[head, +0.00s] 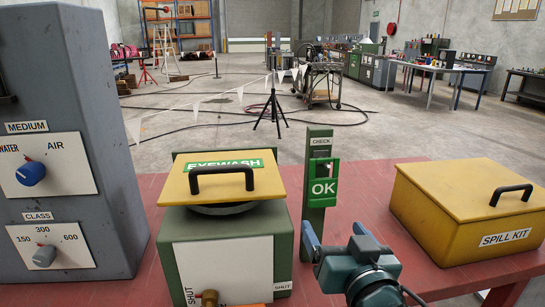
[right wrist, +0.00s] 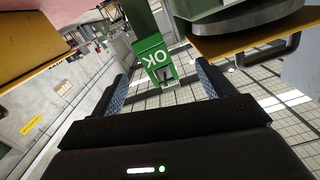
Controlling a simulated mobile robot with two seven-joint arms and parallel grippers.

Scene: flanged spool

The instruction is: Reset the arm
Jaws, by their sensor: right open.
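My right gripper (head: 336,236) is at the bottom middle right of the head view, in front of a green post marked CHECK (head: 320,143). Its two fingers are apart and nothing is between them. A green OK tag (head: 323,184) hangs on the post, beyond and above the fingertips. In the right wrist view the tag (right wrist: 153,58) shows upside down, past the open fingers (right wrist: 163,88) and apart from them. My left gripper is not in view.
A green eyewash box (head: 283,240) with a yellow handled lid (head: 222,180) stands left of the post. A yellow spill kit box (head: 470,208) is at right on the red table (head: 375,215). A grey cabinet with dials (head: 70,130) stands at far left.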

